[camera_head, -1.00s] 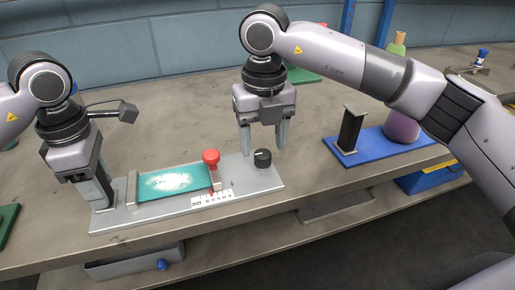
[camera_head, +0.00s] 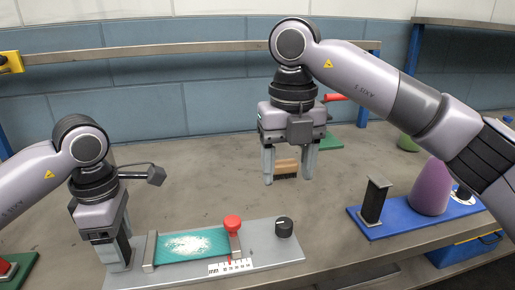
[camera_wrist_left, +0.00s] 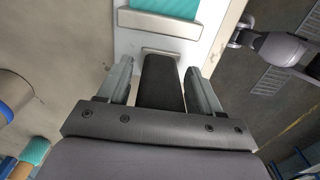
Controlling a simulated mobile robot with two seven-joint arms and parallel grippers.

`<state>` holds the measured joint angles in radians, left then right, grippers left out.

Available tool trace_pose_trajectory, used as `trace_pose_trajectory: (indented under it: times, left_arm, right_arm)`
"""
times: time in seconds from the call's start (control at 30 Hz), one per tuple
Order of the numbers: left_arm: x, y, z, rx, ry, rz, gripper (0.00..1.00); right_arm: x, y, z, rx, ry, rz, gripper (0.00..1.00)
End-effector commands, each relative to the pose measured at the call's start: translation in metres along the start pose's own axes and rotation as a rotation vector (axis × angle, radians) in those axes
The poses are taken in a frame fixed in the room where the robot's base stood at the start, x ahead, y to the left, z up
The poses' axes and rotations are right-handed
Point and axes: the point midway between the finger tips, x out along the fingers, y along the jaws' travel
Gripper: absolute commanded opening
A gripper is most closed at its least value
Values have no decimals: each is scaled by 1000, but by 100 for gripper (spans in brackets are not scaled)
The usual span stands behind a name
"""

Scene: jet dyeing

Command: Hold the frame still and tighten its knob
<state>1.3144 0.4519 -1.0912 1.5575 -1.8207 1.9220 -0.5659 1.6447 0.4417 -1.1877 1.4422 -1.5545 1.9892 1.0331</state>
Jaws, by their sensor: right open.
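The frame is a long grey base plate (camera_head: 205,271) with a teal panel (camera_head: 165,249) bearing a white patch, a red knob (camera_head: 232,223) on a clamp bar, a white mm scale (camera_head: 230,267) and a black round knob (camera_head: 284,228) at its right end. My left gripper (camera_head: 119,266) is down at the plate's left end.
A brush with a wooden top (camera_head: 286,168) shows between my right fingers, behind them. A blue board (camera_head: 385,226) at right carries a black post (camera_head: 374,200) and a purple cone (camera_head: 431,187). A green pad (camera_head: 329,142) lies at the back.

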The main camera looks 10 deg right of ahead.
Motion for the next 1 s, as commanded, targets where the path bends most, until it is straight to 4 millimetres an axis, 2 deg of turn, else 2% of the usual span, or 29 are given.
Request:
trace_pose_trajectory:
  times: [0.3,0.43,0.57,0.8,1.0]
  left_arm:
    - [-1,0,0,0,1,0,77]
    - [-9,1,0,-1,1,2,77]
    - [-31,1,0,-1,0,5,77]
    - [-80,0,0,0,1,5,77]
    - [-106,0,0,-1,1,3,77]
  right_arm:
    - [0,0,0,0,0,0,61]
    - [0,0,0,0,0,0,61]
    - [0,0,0,0,0,0,61]
    - [0,0,0,0,0,0,61]
    - [0,0,0,0,0,0,61]
